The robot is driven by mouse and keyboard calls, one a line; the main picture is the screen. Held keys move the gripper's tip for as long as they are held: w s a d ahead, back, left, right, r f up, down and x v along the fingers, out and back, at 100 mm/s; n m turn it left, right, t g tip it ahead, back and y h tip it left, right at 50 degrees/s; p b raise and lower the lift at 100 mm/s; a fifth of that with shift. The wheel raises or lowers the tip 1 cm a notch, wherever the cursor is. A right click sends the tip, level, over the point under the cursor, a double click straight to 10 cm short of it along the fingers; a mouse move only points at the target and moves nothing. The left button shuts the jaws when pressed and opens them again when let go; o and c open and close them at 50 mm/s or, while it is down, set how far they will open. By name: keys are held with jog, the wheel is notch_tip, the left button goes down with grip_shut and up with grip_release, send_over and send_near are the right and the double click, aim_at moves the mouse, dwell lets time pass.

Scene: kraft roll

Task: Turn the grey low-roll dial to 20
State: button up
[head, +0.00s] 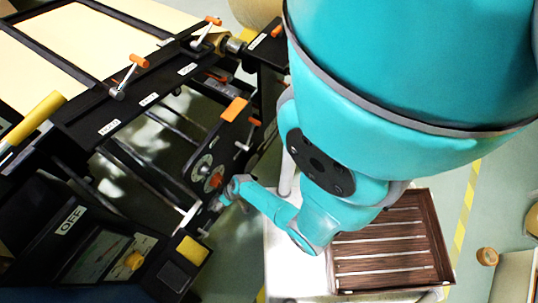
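A black upright plate on the machine carries a round grey dial face (202,168), seen at a slant. A small orange-red part (216,180) sits just right of and below it. The dial's numbers and pointer are too small to read, and I cannot tell for sure which part is the low-roll dial. My gripper (232,190), small and grey at the end of my teal arm, is at the lower right side of the plate, close to the orange-red part. Its fingers are too small to tell whether they are open or touching anything.
A control box with an OFF label (70,220) and an orange knob (133,260) stands at lower left. Orange-tipped levers (130,72) line the machine's upper edge. Open floor with yellow tape (465,215) is at right.

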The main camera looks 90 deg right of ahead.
jog(key=shift+w+a+r+n+g+h, duration=0.15)
jog(key=shift+n+g+h, duration=0.1)
jog(key=shift+g+h, duration=0.55)
jog(key=shift+a+f+n+g+h, duration=0.1)
jog(key=shift+n+g+h, duration=0.3)
jog(key=shift+h, duration=0.6)
